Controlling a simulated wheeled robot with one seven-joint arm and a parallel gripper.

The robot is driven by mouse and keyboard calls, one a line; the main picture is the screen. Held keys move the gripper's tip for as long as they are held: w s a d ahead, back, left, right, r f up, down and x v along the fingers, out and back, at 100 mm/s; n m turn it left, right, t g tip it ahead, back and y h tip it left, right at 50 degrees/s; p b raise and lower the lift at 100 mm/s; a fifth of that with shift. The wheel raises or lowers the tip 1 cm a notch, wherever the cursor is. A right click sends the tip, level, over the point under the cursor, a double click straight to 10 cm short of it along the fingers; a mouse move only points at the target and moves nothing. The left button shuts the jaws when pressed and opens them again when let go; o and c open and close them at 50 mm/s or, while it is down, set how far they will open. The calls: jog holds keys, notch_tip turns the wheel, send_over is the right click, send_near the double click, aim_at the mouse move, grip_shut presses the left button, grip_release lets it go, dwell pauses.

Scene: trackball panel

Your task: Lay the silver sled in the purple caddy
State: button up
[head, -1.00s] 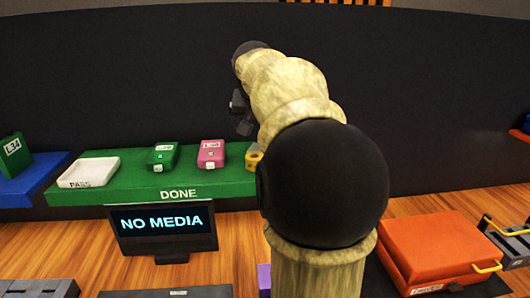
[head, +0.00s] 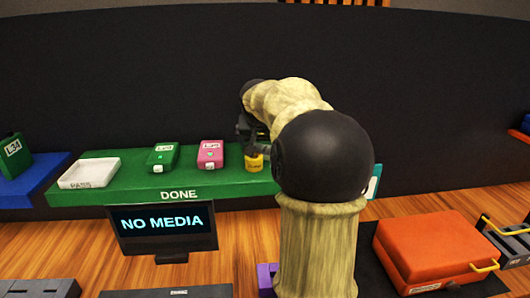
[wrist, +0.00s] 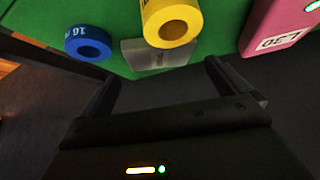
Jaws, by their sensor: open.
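A grey, silver-looking flat piece with a small label (wrist: 158,56) lies on the green shelf in the wrist view, partly covered by a yellow ring; I cannot be sure it is the silver sled. I cannot make it out in the head view. The purple caddy (head: 265,281) shows only as a sliver at the bottom of the head view, mostly hidden by my arm. My gripper (wrist: 160,76) is open and empty, its fingertips just short of the grey piece in the wrist picture. In the head view my gripper (head: 252,133) is above the yellow ring.
The green DONE shelf (head: 120,196) holds a white tray (head: 90,172), a green box (head: 162,157), a pink box (head: 210,154) and the yellow ring (head: 254,162). A blue ring (wrist: 88,43) stands near the yellow one. A NO MEDIA screen (head: 163,227) and orange case (head: 435,245) are nearer.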

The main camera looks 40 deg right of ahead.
jog(key=x, duration=0.4)
jog(key=shift+f+p, duration=0.3)
jog(key=shift+f, duration=0.05)
jog(key=c, duration=0.7)
jog(key=shift+c, duration=0.6)
jog(key=shift+r, duration=0.15)
jog(key=shift+r, duration=0.25)
jog(key=shift+c, duration=0.5)
notch_tip(320, 180, up, 9)
jog(key=shift+r, duration=0.15)
